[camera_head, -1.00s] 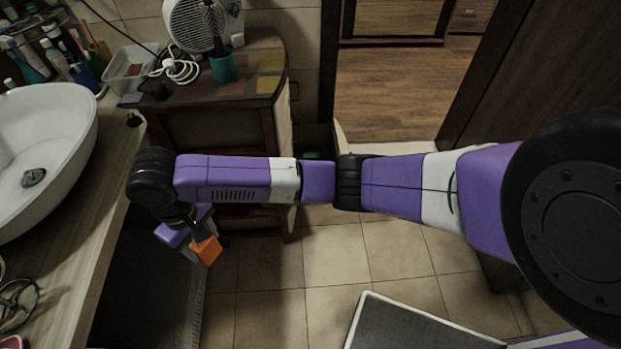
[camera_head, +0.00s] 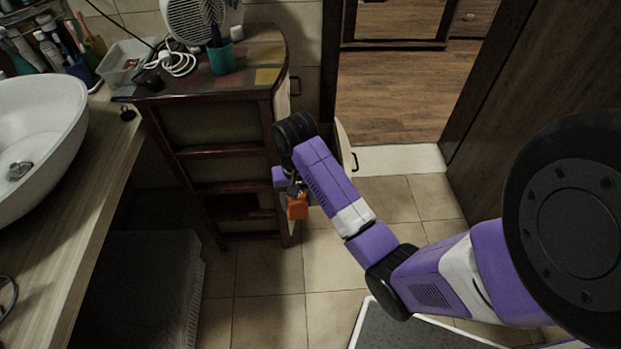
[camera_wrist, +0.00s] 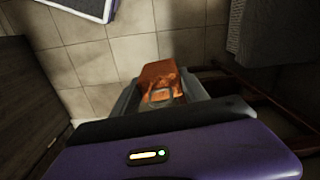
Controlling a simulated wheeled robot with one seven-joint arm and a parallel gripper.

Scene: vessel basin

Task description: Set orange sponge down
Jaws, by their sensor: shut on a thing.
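The orange sponge (camera_head: 298,207) is a small orange block held at the end of my arm, in front of the wooden cabinet and above the tiled floor. My gripper (camera_head: 294,192) is shut on it. In the wrist view the sponge (camera_wrist: 160,75) sits between the two grey fingers of my gripper (camera_wrist: 163,95), with the floor tiles beyond it. The purple wrist body hides the lower part of that view.
The wooden cabinet (camera_head: 268,103) carries a white fan (camera_head: 190,22), a teal cup (camera_head: 222,58) and a white cable. The counter (camera_head: 97,180) with a white basin (camera_head: 38,135) runs along the left. A doorway opens at the back right.

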